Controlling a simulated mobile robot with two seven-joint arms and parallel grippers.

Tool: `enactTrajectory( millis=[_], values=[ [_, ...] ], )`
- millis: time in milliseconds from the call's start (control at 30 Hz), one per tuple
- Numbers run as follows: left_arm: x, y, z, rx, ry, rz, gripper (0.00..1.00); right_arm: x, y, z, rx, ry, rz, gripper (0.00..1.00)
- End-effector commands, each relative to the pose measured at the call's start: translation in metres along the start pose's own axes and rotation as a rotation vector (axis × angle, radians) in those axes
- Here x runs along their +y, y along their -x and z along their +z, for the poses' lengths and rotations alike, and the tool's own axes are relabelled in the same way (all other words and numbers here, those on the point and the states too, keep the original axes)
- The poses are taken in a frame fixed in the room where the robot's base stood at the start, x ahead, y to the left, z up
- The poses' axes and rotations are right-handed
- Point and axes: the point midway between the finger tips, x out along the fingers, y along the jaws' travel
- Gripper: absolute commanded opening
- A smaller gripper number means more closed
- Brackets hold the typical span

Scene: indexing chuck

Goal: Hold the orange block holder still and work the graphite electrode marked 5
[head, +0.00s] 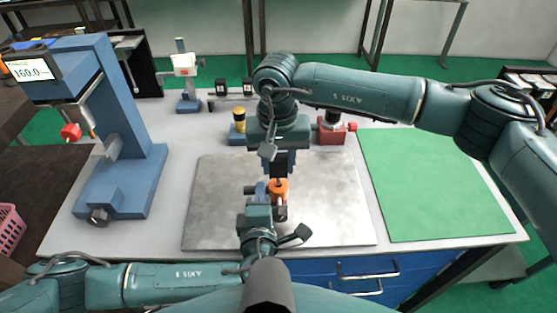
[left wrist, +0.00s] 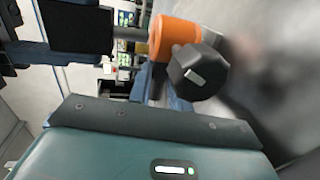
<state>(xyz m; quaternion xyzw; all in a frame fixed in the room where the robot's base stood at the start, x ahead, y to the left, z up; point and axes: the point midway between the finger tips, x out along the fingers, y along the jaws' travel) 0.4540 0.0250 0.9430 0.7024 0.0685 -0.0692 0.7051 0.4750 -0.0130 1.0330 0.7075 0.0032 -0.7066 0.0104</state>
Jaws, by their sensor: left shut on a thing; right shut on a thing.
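The orange block holder (head: 279,187) is upright over the metal plate, between my two grippers. In the left wrist view the holder (left wrist: 167,38) is sideways, with a dark faceted piece (left wrist: 198,73) bearing a small white mark in front of it. My left gripper (head: 262,192) is shut on the holder from the near left; the contact is partly hidden. My right gripper (head: 280,172) comes down from above and is shut on a grey shaft (left wrist: 128,33) at the holder's top, seemingly the graphite electrode. I cannot read a number 5.
The holder is over a bare metal plate (head: 220,215) on the light table. A blue press-like machine (head: 105,140) with a display stands at left. A green mat (head: 425,190) lies clear at right.

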Motion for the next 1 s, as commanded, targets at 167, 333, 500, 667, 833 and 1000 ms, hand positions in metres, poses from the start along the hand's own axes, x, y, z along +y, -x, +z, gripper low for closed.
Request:
enactTrajectory(
  millis=[167, 333, 500, 667, 833, 1000],
  values=[
    [-0.005, 0.0, -0.003, 0.007, -0.008, -0.01, 0.0, 0.0, -0.002, 0.0, 0.0, 0.0, 0.0, 0.09],
    [-0.005, 0.0, -0.003, 0.007, -0.008, -0.01, 0.0, 0.0, -0.005, 0.0, 0.0, 0.0, 0.0, 0.09],
    [-0.005, 0.0, -0.003, 0.007, -0.008, -0.01, 0.0, 0.0, -0.01, 0.0, 0.0, 0.0, 0.001, 0.09],
    [-0.005, 0.0, -0.003, 0.007, -0.008, -0.01, 0.0, 0.0, -0.014, 0.0, 0.0, 0.0, 0.0, 0.09],
    [-0.005, 0.0, -0.003, 0.007, -0.007, -0.009, 0.0, -0.001, -0.018, 0.0, 0.0, 0.0, -0.001, 0.09],
    [-0.005, 0.0, -0.003, 0.007, -0.007, -0.009, 0.0, 0.0, -0.022, 0.0, 0.0, 0.001, 0.0, 0.09]
  ],
)
